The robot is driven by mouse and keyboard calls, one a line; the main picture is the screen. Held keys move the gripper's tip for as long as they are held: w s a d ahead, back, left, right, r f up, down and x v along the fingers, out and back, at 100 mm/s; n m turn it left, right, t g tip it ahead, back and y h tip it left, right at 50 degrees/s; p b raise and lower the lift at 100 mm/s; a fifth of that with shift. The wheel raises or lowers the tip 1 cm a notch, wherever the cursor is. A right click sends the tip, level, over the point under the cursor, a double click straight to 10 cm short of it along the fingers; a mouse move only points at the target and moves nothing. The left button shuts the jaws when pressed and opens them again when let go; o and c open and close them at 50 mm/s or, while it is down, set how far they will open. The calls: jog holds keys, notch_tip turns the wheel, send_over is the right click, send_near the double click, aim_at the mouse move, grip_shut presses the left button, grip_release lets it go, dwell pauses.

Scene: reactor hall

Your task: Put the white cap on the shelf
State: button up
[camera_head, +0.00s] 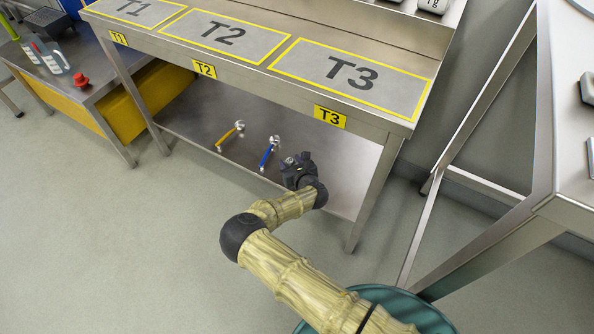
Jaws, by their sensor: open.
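I cannot make out a white cap for certain in this view. The steel table has a lower shelf (190,127). A ball valve with a yellow handle (230,135) and one with a blue handle (269,152) lie on this lower shelf. My gripper (291,161) is open, over the right part of the lower shelf, just right of the blue-handled valve. My wrist hides the shelf behind it, and the fingertips are small and dark.
The tabletop has yellow-framed areas T1 (135,10), T2 (223,35) and T3 (350,77), all empty where visible. A metal frame (480,100) stands right.

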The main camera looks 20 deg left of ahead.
jog(key=p+v, duration=0.4)
jog(key=v, duration=0.6)
jog(key=shift+s+r, duration=0.1)
jog(key=shift+r, duration=0.05)
jog(key=shift+s+d, duration=0.2)
jog(key=shift+s, duration=0.05)
